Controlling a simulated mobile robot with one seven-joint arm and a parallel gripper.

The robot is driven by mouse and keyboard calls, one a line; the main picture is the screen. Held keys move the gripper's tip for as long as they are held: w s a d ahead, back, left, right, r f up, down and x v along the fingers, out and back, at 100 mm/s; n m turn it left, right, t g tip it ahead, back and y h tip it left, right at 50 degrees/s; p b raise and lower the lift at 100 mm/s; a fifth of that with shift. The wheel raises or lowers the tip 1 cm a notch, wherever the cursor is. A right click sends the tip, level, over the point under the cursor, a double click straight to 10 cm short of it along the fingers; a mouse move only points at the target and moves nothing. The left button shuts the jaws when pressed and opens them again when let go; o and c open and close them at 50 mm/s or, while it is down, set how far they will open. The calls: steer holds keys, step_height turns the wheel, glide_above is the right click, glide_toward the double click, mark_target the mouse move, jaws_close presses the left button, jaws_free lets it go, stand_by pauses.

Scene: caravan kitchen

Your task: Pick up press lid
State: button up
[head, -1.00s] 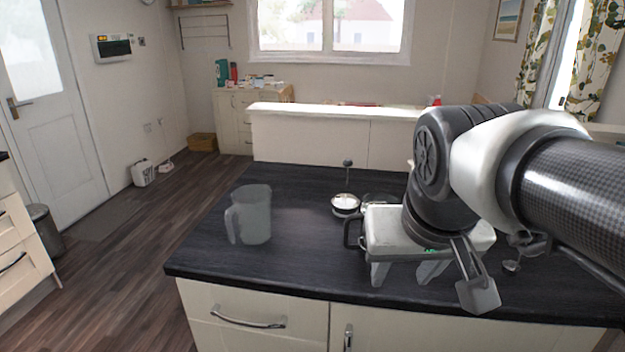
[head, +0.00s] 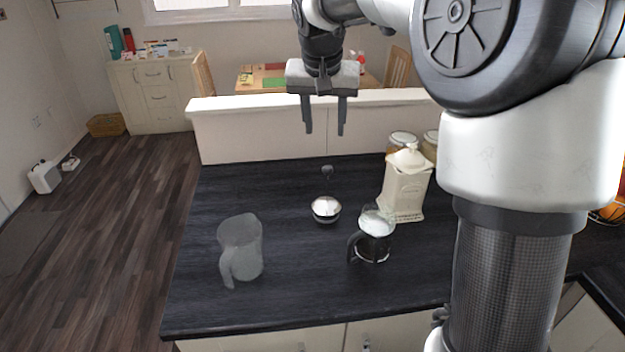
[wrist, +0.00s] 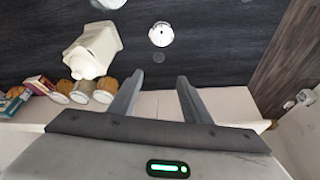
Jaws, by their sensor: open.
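The press lid (head: 326,212) is a shiny silver dome lying on the dark counter, with a small dark knob (head: 327,170) above it; the thin rod between them is hard to see. In the wrist view the lid (wrist: 161,36) is near the top centre, with the knob just below it. My gripper (head: 325,134) is open and empty, fingers pointing down, raised over the far side of the counter. In the wrist view its fingers (wrist: 159,76) are apart, short of the lid. The glass press jug (head: 373,248) with a dark handle stands right of the lid.
A clear measuring jug (head: 241,250) stands front left on the counter. A cream canister (head: 405,186) and jars (head: 402,141) stand at the right. A raised white ledge (head: 310,105) runs along the back. The counter left of the lid is clear.

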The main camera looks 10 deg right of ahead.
glide_toward(328, 167)
steer(key=x, duration=0.5)
steer(key=shift+w+a+f, duration=0.1)
steer(key=shift+w+a, duration=0.05)
steer(key=shift+w, duration=0.05)
steer(key=x, duration=0.5)
steer(key=shift+s+f, duration=0.15)
jaws_close()
